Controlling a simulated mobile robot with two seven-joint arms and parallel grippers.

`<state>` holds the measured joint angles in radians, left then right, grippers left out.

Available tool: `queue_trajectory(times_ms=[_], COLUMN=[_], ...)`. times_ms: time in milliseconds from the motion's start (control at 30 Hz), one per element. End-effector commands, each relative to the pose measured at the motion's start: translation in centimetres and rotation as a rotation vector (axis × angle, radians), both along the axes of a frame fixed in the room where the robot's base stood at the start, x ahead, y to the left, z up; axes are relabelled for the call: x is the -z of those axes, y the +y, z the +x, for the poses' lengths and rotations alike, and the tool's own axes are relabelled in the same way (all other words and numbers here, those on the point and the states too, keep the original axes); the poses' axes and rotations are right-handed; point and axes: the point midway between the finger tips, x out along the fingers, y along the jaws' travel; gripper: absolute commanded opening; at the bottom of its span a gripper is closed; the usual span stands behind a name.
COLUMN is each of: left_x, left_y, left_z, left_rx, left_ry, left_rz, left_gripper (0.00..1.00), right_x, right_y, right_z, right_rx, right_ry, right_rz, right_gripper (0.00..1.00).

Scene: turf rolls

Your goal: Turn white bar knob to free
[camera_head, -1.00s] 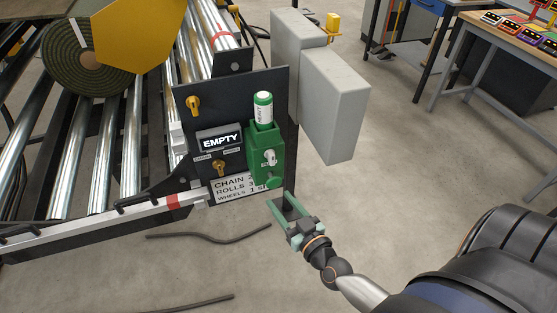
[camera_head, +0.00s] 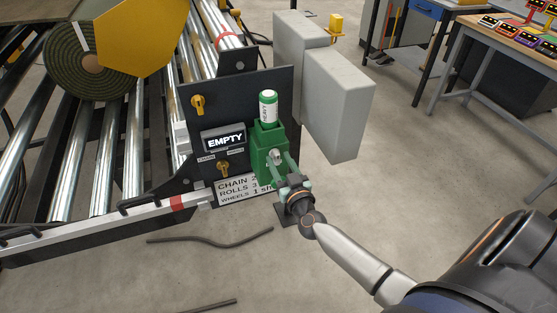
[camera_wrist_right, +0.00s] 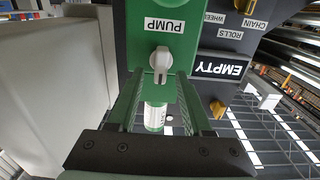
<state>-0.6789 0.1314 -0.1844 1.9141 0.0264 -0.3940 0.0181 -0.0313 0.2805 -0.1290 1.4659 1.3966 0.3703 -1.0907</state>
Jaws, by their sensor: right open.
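The white bar knob (camera_head: 274,155) is on the front of the green pump box (camera_head: 268,136), under a green-and-white canister (camera_head: 268,106). In the right wrist view, the knob (camera_wrist_right: 162,62) sits below the upside-down PUMP label (camera_wrist_right: 164,26), its bar pointing roughly up and down in that picture. My right gripper (camera_head: 280,168) is open at the box front. Its green fingers lie on either side of the knob, with gaps visible in the wrist view; whether the tips reach past the knob is unclear. My left gripper is not in view.
The dark panel carries an EMPTY display (camera_head: 224,139) and two yellow knobs, upper (camera_head: 198,104) and lower (camera_head: 223,168). Grey boxes (camera_head: 338,105) stand to the right of the panel. A roller conveyor with a turf roll (camera_head: 92,62) is at left. Dark strips lie on the floor.

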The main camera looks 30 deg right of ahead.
Motion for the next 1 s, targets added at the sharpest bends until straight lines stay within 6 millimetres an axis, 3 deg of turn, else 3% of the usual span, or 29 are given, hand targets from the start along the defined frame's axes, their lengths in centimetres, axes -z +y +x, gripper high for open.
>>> queue_trajectory(times_ms=[167, 467, 900, 1000], left_x=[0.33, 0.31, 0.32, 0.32], left_y=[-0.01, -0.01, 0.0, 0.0], left_z=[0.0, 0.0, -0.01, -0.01], left_rx=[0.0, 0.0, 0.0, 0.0], left_ry=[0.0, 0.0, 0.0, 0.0], left_rz=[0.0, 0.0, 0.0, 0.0], left_gripper=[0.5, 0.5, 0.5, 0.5], right_x=[0.0, 0.01, 0.0, 0.0], right_y=[-0.28, -0.32, -0.31, -0.31], right_z=[1.25, 1.4, 1.39, 1.39], right_rx=[0.0, -0.001, 0.0, 0.0], right_ry=[-0.001, 0.001, 0.0, 0.0], right_rz=[-0.001, -0.001, 0.0, 0.0], right_gripper=[0.5, 0.5, 0.03, 0.0])
